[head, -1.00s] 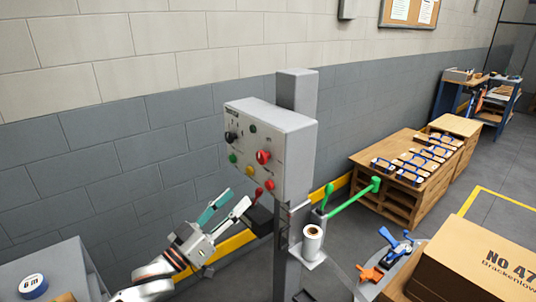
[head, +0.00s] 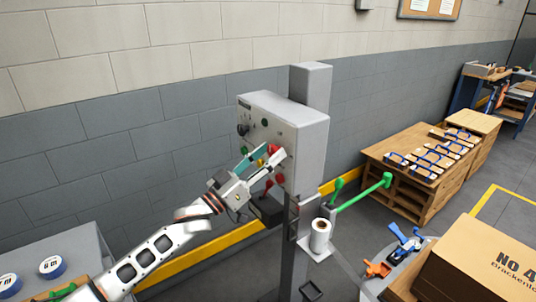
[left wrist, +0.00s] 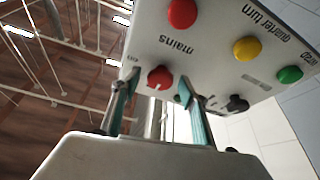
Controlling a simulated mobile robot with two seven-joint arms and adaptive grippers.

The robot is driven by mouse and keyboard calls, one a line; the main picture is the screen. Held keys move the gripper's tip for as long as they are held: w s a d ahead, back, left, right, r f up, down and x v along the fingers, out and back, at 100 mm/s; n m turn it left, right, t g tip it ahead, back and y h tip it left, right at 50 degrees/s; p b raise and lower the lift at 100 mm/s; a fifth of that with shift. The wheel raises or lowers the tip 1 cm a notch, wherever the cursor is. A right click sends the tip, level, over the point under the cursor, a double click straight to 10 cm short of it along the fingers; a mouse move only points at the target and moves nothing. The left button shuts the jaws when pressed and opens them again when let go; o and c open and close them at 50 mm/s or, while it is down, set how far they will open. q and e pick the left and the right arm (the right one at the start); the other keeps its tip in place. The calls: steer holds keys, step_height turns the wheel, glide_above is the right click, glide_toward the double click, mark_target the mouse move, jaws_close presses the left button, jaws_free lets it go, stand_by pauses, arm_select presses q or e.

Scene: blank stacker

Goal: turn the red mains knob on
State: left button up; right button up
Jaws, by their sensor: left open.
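The red mains knob (left wrist: 160,77) is on the front of the grey control box (head: 300,140), with a small pale mark on it. In the left wrist view it shows between my fingertips, next to the upside-down word "mains". In the head view it is partly hidden behind my fingers. My left gripper (head: 272,156) is open, with its teal-padded fingers (left wrist: 157,80) on either side of the knob, close to the panel. I cannot tell if they touch it. My right gripper is not in view.
A red button (left wrist: 182,12), a yellow button (left wrist: 246,48), a green button (left wrist: 289,74) and a black knob (left wrist: 237,103) share the panel. The grey post (head: 311,92) carries the box. A green lever (head: 362,193) and a paper roll (head: 320,236) are to the lower right.

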arm_select(q)
steer(key=c, duration=1.1)
